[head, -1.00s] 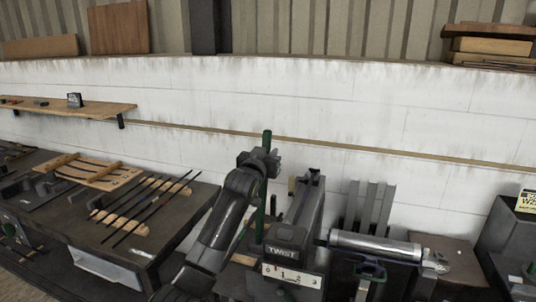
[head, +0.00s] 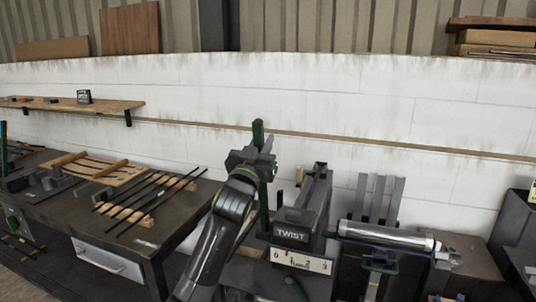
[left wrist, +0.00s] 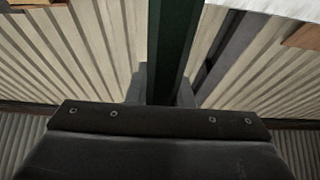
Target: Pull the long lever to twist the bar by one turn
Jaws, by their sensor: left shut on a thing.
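The long lever (head: 258,134) is a dark green upright bar just left of the twist machine. My left gripper (head: 262,160) is shut on it near its upper end, with the lever's tip above the jaws. In the left wrist view the lever (left wrist: 168,50) rises between the two fingers (left wrist: 160,88). The twist machine (head: 291,233) is dark grey, has a "TWIST" label and carries a white numbered dial plate (head: 301,261). I cannot make out a bar being twisted. My right gripper is not in view.
A bench (head: 140,235) with several dark rods (head: 150,190) on a wooden rack stands at the left. A metal cylinder machine (head: 385,236) stands right of the twist machine. A white wall (head: 350,105) with a shelf (head: 75,107) is behind.

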